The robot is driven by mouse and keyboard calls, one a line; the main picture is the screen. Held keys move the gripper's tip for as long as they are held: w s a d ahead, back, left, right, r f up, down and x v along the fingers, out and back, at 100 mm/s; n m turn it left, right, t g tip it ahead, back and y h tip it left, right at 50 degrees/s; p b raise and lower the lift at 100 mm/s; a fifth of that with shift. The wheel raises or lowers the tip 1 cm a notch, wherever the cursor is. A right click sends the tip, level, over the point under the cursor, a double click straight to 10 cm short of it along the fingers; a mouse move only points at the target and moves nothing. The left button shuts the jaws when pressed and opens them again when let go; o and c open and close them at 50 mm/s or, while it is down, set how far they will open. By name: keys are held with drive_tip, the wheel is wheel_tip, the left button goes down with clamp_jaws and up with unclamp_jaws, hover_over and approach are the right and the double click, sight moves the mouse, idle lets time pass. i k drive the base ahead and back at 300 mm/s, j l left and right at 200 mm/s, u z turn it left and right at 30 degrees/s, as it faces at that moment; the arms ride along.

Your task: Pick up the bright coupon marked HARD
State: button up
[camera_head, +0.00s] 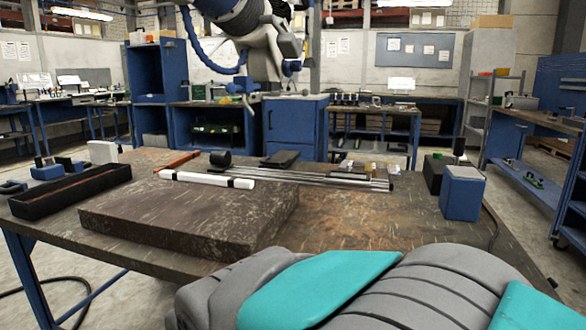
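I cannot make out any marking that reads HARD. A few small pale and yellowish pieces (368,166) lie near the back edge of the worktable (345,225), behind a bundle of metal rods. They are too small to tell whether one is the bright coupon. A grey padded part of my own body with teal panels fills the bottom right and hides the near table edge. My gripper does not show.
A thick dark slab (190,215) covers the table's left middle, with a white bar (207,179) behind it. Metal rods (325,178) lie at the back. A black tray (70,192) stands left, a blue-grey block (462,193) right. The right middle is clear.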

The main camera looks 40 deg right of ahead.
sight(394, 170)
drive_tip(key=z, duration=2.25)
drive_tip(key=l+z, duration=0.2)
drive_tip(key=z, duration=0.2)
drive_tip(key=l+z, duration=0.2)
drive_tip(key=z, duration=0.2)
drive_tip(key=l+z, duration=0.25)
drive_tip(key=z, duration=0.15)
drive_tip(key=l+z, duration=0.2)
drive_tip(key=z, duration=0.2)
drive_tip(key=i+l+u, duration=0.2)
drive_tip(key=i+l, duration=0.4)
drive_tip(key=i+l+u, duration=0.15)
drive_tip(key=i+l, duration=0.35)
drive_tip(key=l, duration=0.2)
drive_tip(key=i+j+u, duration=0.2)
drive_tip(key=i+u, duration=0.75)
drive_tip(key=i+l+u, duration=0.2)
drive_tip(key=i+u, duration=0.25)
drive_tip(key=i, duration=0.15)
drive_tip(key=i+u, duration=0.15)
drive_tip(key=i, duration=0.8)
drive_tip(key=i+l+u, duration=0.2)
drive_tip(key=i, duration=0.75)
